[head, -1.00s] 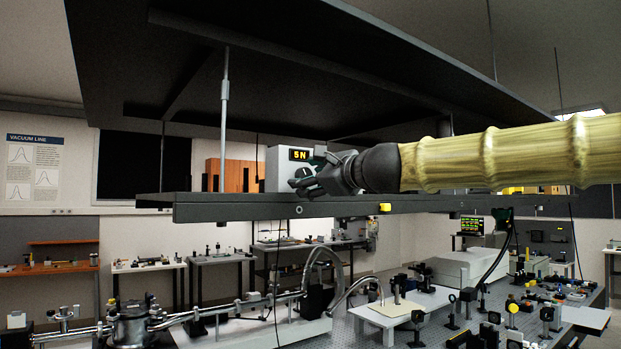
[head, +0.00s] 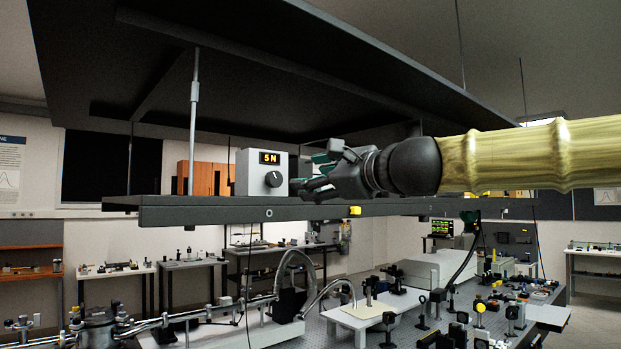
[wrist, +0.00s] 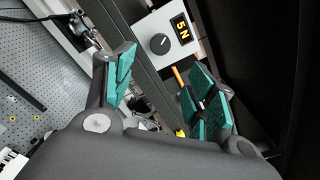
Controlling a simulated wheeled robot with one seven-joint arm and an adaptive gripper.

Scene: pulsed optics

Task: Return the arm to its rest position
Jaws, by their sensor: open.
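My gripper (head: 322,180) is at the end of my yellow arm, level with the hanging shelf and just right of a white box. In the wrist view my gripper (wrist: 160,97) has its two teal-padded fingers wide apart with nothing between them. The white box (head: 242,172) has a dark knob and an orange display reading "5 N". It stands on the shelf, and the box also shows in the wrist view (wrist: 148,24) beyond the fingers. In the head view the fingers look close to the box's right side; I cannot tell the exact gap.
The dark shelf (head: 220,214) hangs on rods under a large black canopy (head: 250,60). Below is an optical table (head: 310,330) crowded with metal tubing (head: 180,317), a white platform (head: 350,322) and several optics mounts. Benches line the back wall.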

